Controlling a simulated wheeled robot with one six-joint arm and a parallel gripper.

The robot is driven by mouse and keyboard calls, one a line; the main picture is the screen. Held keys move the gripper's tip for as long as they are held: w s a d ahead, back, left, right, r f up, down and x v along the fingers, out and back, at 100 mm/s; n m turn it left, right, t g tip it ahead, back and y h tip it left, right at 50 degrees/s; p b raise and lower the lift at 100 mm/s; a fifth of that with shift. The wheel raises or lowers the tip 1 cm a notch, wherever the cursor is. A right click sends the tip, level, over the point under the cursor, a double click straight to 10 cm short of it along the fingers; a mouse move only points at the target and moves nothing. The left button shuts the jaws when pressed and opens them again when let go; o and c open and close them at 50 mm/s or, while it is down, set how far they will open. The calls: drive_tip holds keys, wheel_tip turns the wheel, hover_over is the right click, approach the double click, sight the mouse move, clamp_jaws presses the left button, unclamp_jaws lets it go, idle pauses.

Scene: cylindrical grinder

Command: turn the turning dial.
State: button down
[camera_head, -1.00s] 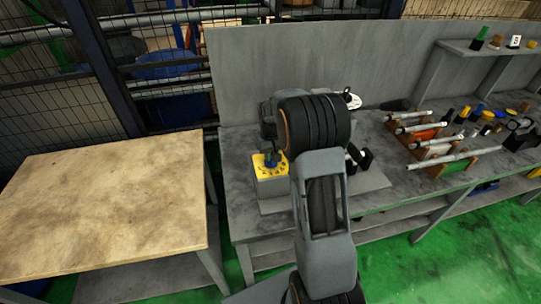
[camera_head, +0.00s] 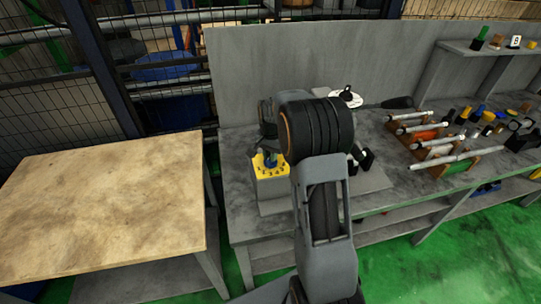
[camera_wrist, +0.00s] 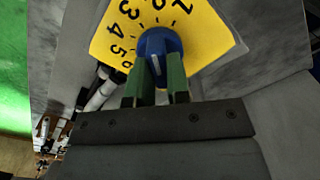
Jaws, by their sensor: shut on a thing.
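The turning dial is a blue round knob (camera_wrist: 158,46) with a pale pointer line, on a yellow numbered plate (camera_wrist: 113,42). In the wrist view my gripper (camera_wrist: 158,70) has its two green fingers on either side of the knob's grip and is shut on it. In the head view the yellow plate (camera_head: 262,172) tops a grey box on the bench, with the blue knob (camera_head: 270,161) partly visible. My arm reaches over the box from the right and hides part of it. Some numbers on the plate are hidden behind the knob and fingers.
A grey workbench (camera_head: 238,205) with a back panel bears the box. A rack of metal rods (camera_head: 440,145) and several small tools stand to the right. A white disc (camera_head: 345,98) lies behind my arm. A bare-topped wooden table (camera_head: 105,200) stands at left.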

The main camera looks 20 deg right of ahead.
drive_tip(key=shift+m, duration=0.7)
drive_tip(key=c, duration=1.1)
unclamp_jaws()
wheel_tip(320, 180, up, 14)
drive_tip(key=shift+f+b, duration=0.1)
drive_tip(key=shift+b, duration=0.4)
